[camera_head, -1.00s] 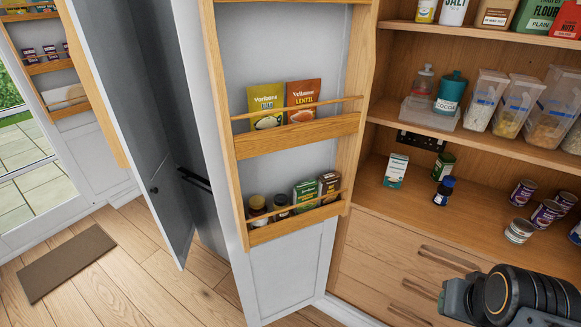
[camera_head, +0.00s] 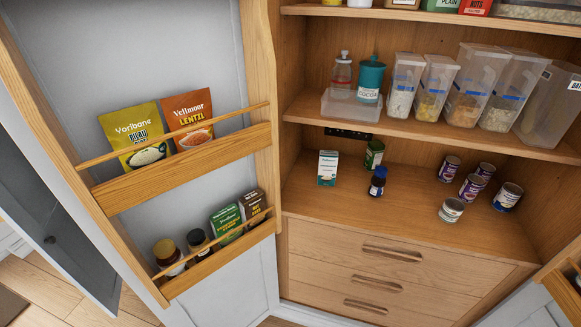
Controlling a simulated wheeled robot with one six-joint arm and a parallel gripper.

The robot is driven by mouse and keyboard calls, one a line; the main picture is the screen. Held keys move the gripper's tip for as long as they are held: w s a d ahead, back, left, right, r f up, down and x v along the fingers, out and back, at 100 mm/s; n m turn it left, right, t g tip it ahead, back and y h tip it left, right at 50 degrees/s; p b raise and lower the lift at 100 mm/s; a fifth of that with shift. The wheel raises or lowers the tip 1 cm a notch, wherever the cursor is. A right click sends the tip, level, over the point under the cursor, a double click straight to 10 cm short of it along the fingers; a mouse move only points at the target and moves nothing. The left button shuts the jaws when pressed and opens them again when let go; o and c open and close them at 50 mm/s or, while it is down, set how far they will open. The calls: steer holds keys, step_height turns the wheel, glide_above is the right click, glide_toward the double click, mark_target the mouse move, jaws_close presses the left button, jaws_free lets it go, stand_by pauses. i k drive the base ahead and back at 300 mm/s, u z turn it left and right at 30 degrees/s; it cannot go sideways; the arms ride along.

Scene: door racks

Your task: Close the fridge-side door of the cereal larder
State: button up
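The cereal larder stands open ahead, its wooden shelf (camera_head: 420,132) holding several clear cereal boxes (camera_head: 468,85). Its left door (camera_head: 60,50), white inside with wooden racks, stands open on the left, beside a dark grey panel (camera_head: 50,215). The upper rack (camera_head: 185,170) holds a green-yellow packet (camera_head: 135,135) and an orange packet (camera_head: 188,118). The lower rack (camera_head: 222,257) holds two jars and two small boxes. A corner of the right door's rack (camera_head: 563,290) shows at the lower right. The door's outer edge is partly cut off at the left. My gripper is out of view.
Drawers (camera_head: 400,255) with recessed handles lie below the larder counter. On the counter (camera_head: 405,215) stand a white-teal box (camera_head: 328,168), jars and several tins. Wooden floor (camera_head: 75,305) shows at the lower left.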

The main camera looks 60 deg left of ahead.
mark_target(64, 64)
steer(key=z, duration=1.55)
steer(key=k, duration=2.85)
steer(key=u, duration=2.45)
steer(key=k, duration=0.3)
steer(key=u, duration=1.05)
steer(key=i, duration=0.45)
steer(key=u, duration=0.05)
